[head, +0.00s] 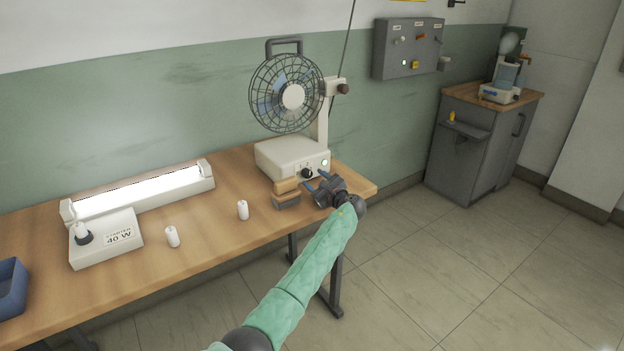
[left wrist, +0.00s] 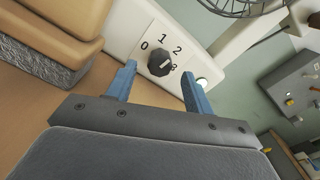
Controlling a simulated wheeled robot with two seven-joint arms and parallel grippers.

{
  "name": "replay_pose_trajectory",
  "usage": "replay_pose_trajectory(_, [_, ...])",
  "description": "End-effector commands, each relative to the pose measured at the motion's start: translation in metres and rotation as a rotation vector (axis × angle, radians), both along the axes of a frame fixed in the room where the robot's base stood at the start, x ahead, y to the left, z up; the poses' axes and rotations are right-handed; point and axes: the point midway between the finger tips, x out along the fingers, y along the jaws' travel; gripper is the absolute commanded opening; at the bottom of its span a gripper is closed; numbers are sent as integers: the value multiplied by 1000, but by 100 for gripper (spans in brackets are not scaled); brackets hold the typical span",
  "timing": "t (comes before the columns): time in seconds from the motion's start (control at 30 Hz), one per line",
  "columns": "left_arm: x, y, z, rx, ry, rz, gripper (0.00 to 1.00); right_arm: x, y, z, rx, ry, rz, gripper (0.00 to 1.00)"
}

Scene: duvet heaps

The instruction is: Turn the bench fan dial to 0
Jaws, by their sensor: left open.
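The bench fan (head: 288,95) stands on the right end of the wooden bench. Its black dial (head: 306,173) is on the front of the white base. In the left wrist view the dial (left wrist: 160,63) has the numbers 0, 1, 2 and 3 around it. Its pale pointer mark seems to be on the right side, toward 2 or 3; I cannot tell which. My left gripper (head: 317,180) is open in front of the base. In the wrist view its blue fingers (left wrist: 158,74) lie to either side of the dial, apparently not touching it. My right gripper is not in view.
A wooden-backed brush (head: 286,188) lies close left of my left gripper. A round light (head: 324,162) is right of the dial. White cylinders (head: 243,210), a lit lamp (head: 140,190) and a blue bin (head: 12,288) are farther left. The floor at right is clear.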

Motion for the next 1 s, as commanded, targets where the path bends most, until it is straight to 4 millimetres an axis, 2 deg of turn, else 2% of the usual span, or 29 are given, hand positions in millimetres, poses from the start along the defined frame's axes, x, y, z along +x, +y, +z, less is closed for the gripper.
replay_pose_trajectory(0.2, [-27,-20,-1,-2,-1,0,52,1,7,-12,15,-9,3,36])
replay_pose_trajectory(0.4, [-41,-29,0,-1,-1,0,52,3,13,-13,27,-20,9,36])
replay_pose_trajectory(0.77, [-42,-31,1,-1,-1,0,52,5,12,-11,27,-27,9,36])
replay_pose_trajectory(0.87, [-42,-31,8,0,-1,0,52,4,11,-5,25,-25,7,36])
replay_pose_trajectory(1.0, [-41,-29,28,7,-4,0,52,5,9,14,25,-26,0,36])
